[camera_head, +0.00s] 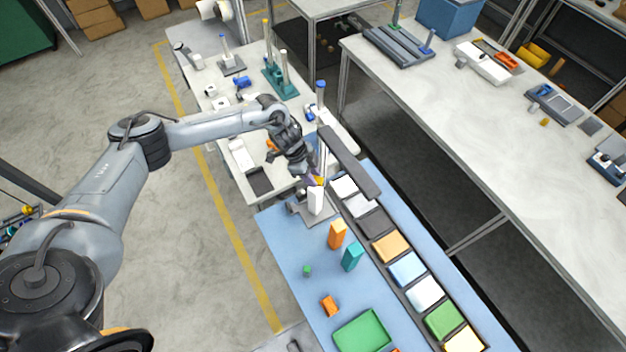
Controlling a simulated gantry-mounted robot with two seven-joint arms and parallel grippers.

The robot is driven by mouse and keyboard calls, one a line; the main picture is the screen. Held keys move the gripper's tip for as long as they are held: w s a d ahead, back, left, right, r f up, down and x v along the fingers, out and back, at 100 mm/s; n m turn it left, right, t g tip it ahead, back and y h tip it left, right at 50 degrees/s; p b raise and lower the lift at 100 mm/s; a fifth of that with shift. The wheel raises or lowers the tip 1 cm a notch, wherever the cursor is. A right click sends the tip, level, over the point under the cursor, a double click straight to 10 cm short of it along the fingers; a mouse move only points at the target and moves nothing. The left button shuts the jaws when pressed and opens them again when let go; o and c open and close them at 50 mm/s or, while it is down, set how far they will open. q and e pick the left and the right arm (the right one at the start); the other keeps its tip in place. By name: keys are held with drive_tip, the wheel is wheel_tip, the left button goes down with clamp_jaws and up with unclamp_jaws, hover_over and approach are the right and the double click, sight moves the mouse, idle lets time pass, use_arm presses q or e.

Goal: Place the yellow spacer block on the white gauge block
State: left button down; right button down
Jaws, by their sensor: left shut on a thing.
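My left gripper (313,175) reaches in from the left and is shut on the yellow spacer block (319,181), a small patch of yellow at its fingertips. The upright white gauge block (315,202) stands at the far end of the blue table, just below the yellow block in the picture. The yellow block is at the white block's top; I cannot tell whether they touch. The fingers hide part of the yellow block. My right gripper is not in view.
An orange block (337,236) and a teal block (352,257) stand nearer. A small green piece (307,271), an orange piece (329,306) and a green tray (362,332) lie on the blue table (285,245). A row of coloured tiles (408,268) runs along the right.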

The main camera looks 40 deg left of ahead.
use_arm(q)
drive_tip(key=shift+f, duration=2.05)
drive_tip(key=shift+f, duration=0.15)
drive_tip(key=c, duration=0.8)
unclamp_jaws()
